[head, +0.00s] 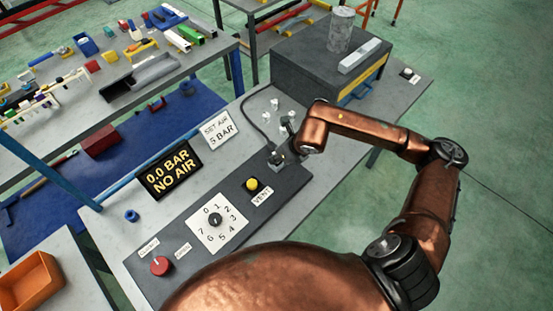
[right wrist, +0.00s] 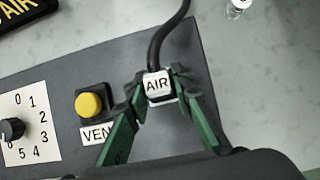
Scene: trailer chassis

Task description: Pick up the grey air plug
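The grey air plug (right wrist: 157,85) carries a white label reading AIR and has a black hose running from its far end. It sits at the upper right part of the dark panel. My right gripper (right wrist: 159,80) has one green finger on each side of the plug, with the tips against its sides. In the head view my right gripper (head: 281,156) reaches down to the panel and mostly hides the plug. My left gripper is not in view.
Beside the plug are a yellow VENT button (head: 252,184), a numbered dial (head: 215,219) and a red knob (head: 160,266). A black sign (head: 170,169) reads 0.0 BAR NO AIR. A white sign (head: 218,130) reads SET AIR 5 BAR. Small pale fittings (head: 274,103) lie behind the plug.

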